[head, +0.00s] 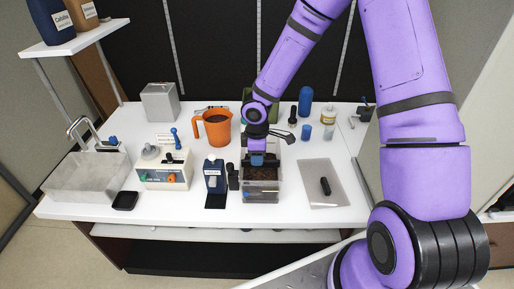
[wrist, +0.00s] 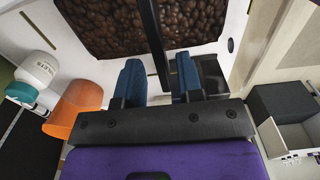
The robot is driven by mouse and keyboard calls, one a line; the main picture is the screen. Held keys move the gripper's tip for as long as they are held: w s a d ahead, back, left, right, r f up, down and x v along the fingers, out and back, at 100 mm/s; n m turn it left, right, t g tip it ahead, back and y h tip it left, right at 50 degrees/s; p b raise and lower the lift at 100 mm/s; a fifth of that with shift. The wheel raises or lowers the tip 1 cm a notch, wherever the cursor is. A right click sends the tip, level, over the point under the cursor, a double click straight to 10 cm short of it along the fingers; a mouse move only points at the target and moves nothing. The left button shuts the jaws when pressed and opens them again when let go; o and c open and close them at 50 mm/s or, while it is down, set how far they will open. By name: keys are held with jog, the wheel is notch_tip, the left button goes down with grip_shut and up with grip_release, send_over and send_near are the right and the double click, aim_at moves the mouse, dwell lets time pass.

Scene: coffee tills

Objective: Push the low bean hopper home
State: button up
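The low bean hopper (head: 262,197) is a clear grey box with dark brown beans inside, near the front middle of the white counter. My gripper (head: 258,160) points down over its back part. In the wrist view the beans fill the top of the picture, inside the hopper's pale rim. There my gripper (wrist: 160,82) shows two blue fingers standing apart. A dark upright bar shows between them, with a gap on its right side. I cannot tell whether a finger touches the bar or the hopper.
A grey mat (head: 325,174) with a black object lies to the right. A cream box with knobs (head: 164,172) stands farther left. Blue cylinders and jars stand behind on the right.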

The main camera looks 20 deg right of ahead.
jog(key=shift+f, duration=0.9)
jog(key=shift+c, duration=0.7)
grip_shut()
jog(key=shift+r, duration=3.3)
jog(key=shift+r, duration=0.1)
